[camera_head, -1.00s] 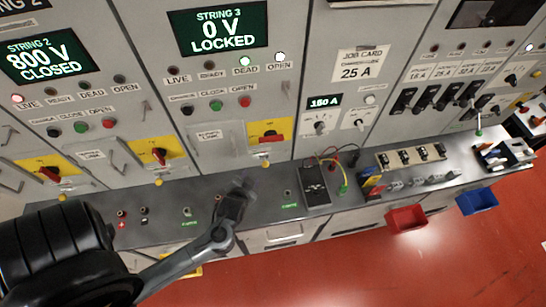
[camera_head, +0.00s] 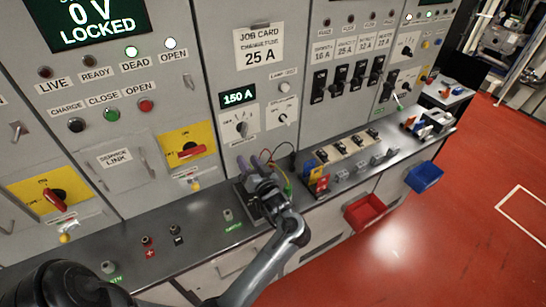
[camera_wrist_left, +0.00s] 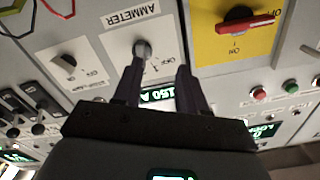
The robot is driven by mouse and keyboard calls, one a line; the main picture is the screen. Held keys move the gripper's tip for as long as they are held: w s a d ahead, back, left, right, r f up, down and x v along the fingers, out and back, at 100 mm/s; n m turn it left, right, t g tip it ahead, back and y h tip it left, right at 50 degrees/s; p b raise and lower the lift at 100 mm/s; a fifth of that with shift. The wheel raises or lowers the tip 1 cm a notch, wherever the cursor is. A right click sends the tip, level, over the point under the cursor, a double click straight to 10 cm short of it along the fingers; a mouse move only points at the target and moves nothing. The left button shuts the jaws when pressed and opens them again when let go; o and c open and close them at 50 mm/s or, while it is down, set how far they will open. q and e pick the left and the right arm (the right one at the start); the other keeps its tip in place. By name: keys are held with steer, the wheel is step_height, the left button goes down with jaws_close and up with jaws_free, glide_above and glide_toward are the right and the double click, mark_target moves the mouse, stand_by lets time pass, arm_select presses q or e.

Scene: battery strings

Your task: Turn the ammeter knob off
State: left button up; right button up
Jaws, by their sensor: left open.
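The ammeter knob (camera_head: 241,128) is a small grey knob on a white plate, below a green display (camera_head: 238,96) reading 150 A. In the wrist view, which is upside down, the knob (camera_wrist_left: 141,50) sits just beyond the tip of one finger, on the plate marked AMMETER (camera_wrist_left: 133,15). My left gripper (camera_head: 260,164) is open and empty, below the knob in the head view. Its two dark fingers (camera_wrist_left: 160,68) point toward the panel; the knob is not between them, and contact cannot be told. My right gripper is not in view.
A second small knob (camera_head: 282,118) is right of the ammeter knob. A red rotary handle (camera_head: 192,151) on a yellow plate is to the left. Cables (camera_head: 288,180) and fuse holders (camera_head: 346,148) lie on the ledge. Red (camera_head: 365,212) and blue (camera_head: 424,177) bins hang in front.

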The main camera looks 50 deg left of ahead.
mark_target(246, 133)
arm_select(q)
steer(key=w+r+n+b, duration=0.2)
steer(key=w+b, duration=0.1)
steer(key=w, duration=0.1)
steer(key=a, duration=0.3)
steer(key=w+a, duration=0.1)
steer(key=a, duration=0.2)
steer(key=w+a, duration=0.1)
steer(key=a, duration=0.3)
steer(key=shift+r, duration=0.15)
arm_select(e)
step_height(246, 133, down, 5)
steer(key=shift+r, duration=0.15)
arm_select(q)
steer(key=shift+c, duration=0.3)
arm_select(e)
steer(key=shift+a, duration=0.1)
arm_select(q)
jaws_close()
